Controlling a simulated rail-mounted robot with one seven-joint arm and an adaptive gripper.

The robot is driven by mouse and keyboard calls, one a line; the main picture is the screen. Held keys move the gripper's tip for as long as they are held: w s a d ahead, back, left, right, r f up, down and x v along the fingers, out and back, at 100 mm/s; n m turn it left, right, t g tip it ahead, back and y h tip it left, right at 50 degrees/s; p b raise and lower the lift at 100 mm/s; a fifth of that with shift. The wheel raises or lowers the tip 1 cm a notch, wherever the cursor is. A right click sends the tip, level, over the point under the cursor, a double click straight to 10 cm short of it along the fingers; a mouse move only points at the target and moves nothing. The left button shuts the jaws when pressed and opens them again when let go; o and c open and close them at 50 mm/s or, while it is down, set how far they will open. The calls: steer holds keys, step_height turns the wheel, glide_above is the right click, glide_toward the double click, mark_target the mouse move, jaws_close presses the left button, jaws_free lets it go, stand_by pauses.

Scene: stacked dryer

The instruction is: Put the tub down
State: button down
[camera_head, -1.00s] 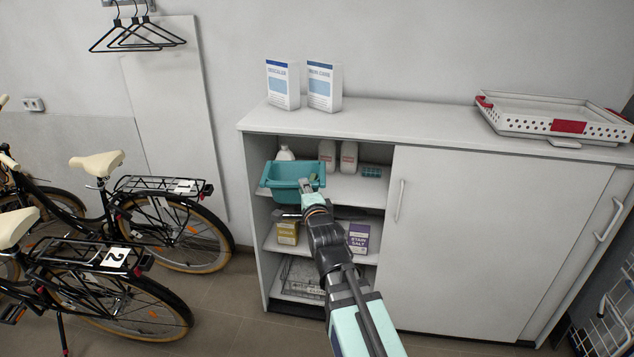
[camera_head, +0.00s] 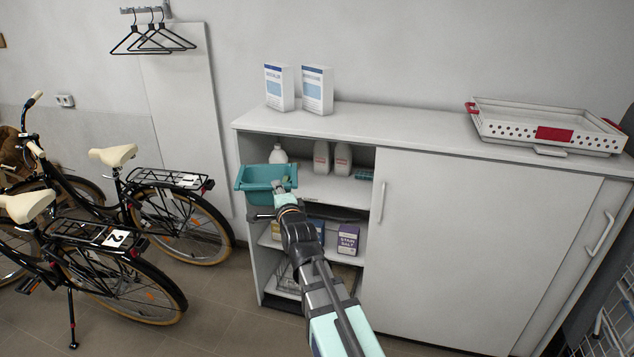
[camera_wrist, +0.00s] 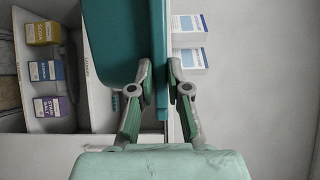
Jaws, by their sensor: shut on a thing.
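The teal tub (camera_head: 259,180) is held at the front of the open left bay of the white cabinet, by the upper shelf (camera_head: 322,189). It overlaps the left side panel in the head view. In the wrist view the tub (camera_wrist: 112,42) fills the upper middle. My gripper (camera_head: 279,188) is shut on the tub's near wall; in the wrist view its fingers (camera_wrist: 161,95) pinch the wall from both sides. I cannot tell whether the tub's base touches the shelf.
White bottles (camera_head: 321,157) and a small teal item (camera_head: 364,174) stand on the upper shelf. Boxes, including a purple one (camera_head: 348,239), stand below. Two boxes (camera_head: 317,90) and a white tray (camera_head: 546,128) are on the cabinet top. Bicycles (camera_head: 160,210) stand to the left.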

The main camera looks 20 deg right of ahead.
steer(key=w+d+f+m+g+h+b, duration=0.1)
steer(key=w+d+f+m+h+b, duration=0.35)
steer(key=w+d, duration=1.1)
steer(key=w+d+f+n+h+p, duration=0.1)
steer(key=w+d+f+h, duration=0.1)
steer(key=w+d+f, duration=1)
steer(key=w+d+f+b, duration=0.2)
steer(key=w+f+b, duration=0.2)
steer(key=f+b, duration=0.1)
steer(key=shift+w+d+f+b, duration=0.15)
steer(key=shift+w+f+b, duration=0.1)
steer(key=shift+b, duration=0.3)
steer(key=shift+m+y, duration=0.25)
steer(key=c, duration=1.1)
jaws_free()
steer(key=shift+c, duration=0.2)
steer(key=shift+s, duration=0.1)
